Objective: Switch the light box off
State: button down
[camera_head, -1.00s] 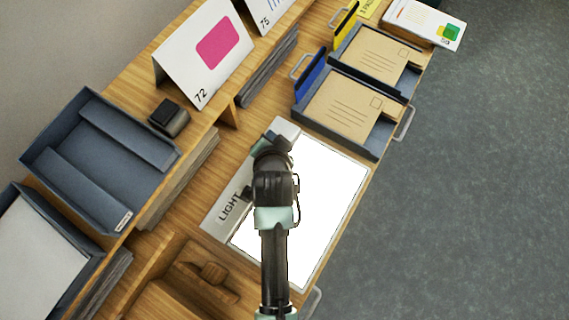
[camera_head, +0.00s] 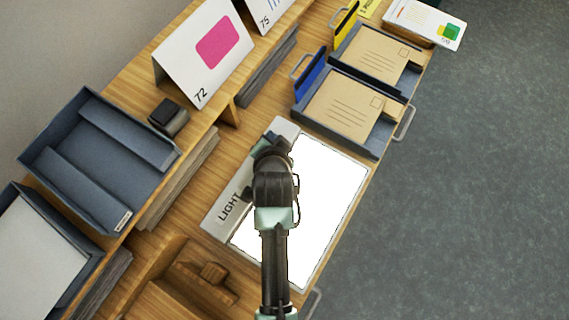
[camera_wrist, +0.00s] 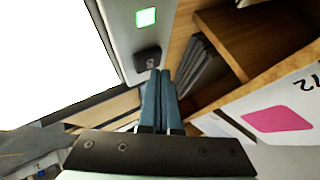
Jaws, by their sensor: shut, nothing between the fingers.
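The light box (camera_head: 330,180) lies on the wooden desk, its panel glowing bright white, with a grey strip marked LIGHT along its left side. In the wrist view the light box panel (camera_wrist: 50,50) is also bright white. On its grey strip are a lit green square (camera_wrist: 146,17) and a dark switch (camera_wrist: 148,60). My gripper (camera_wrist: 161,72) is shut and empty, its blue fingertips right at the switch; whether they touch it I cannot tell. In the head view my arm covers the middle of the box, and the switch is hidden.
Trays with brown envelopes (camera_head: 345,108) stand just beyond the light box. A raised wooden shelf (camera_head: 228,112) with a card marked 72 (camera_head: 205,55) and a dark grey tray (camera_head: 75,150) runs along the left. A wooden block (camera_head: 213,272) sits nearer. Open floor lies right.

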jog(key=shift+f, duration=0.2)
jog(key=shift+f, duration=0.3)
dwell(0.4)
jog(key=shift+r, duration=0.1)
jog(key=shift+r+p, duration=0.65)
notch_tip(320, 180, up, 6)
jog(key=p, duration=0.6)
dwell(0.5)
